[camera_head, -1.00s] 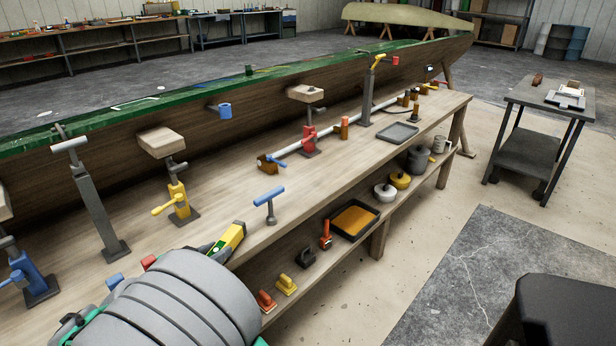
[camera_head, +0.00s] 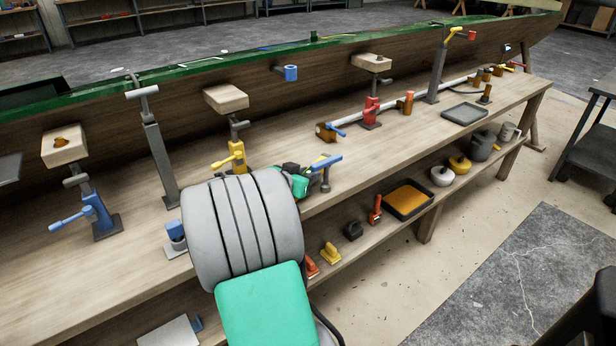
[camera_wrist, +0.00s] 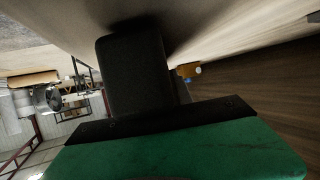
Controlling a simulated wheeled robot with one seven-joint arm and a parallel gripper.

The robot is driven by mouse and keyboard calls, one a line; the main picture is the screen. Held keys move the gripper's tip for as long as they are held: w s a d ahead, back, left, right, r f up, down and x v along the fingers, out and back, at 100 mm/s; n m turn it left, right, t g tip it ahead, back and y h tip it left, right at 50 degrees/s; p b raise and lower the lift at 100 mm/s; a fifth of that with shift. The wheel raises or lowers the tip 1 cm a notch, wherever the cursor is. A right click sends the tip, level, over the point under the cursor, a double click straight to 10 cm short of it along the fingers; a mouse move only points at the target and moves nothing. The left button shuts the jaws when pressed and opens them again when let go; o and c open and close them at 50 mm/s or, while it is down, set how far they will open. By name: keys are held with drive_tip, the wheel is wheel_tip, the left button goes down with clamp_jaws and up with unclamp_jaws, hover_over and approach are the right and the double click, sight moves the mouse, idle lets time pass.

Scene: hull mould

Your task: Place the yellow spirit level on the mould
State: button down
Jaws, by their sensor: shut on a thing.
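The mould (camera_head: 330,72) is the long hull form with wood-brown sides and a green top, running along the back of the workbench in the head view. My gripper (camera_head: 303,178) is low over the bench's front edge, in front of the mould and apart from it. It is shut on the yellow spirit level (camera_head: 319,159), of which only a small yellow piece shows beside a blue-handled clamp (camera_head: 325,166). My arm and gripper hide the rest. In the wrist view my green gripper body and a dark finger fill the middle; the level cannot be made out there.
Clamps stand on the workbench (camera_head: 420,140): blue (camera_head: 98,215), yellow (camera_head: 232,160) and red (camera_head: 371,110), with grey posts (camera_head: 160,165) between. A grey tray (camera_head: 464,113) lies at right. The shelf below holds several tools and pots. The floor at right is open.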

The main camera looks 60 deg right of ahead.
drive_tip(key=shift+a+f, duration=0.1)
drive_tip(key=shift+f, duration=0.05)
drive_tip(key=shift+f, duration=0.15)
drive_tip(key=c, duration=1.1)
unclamp_jaws()
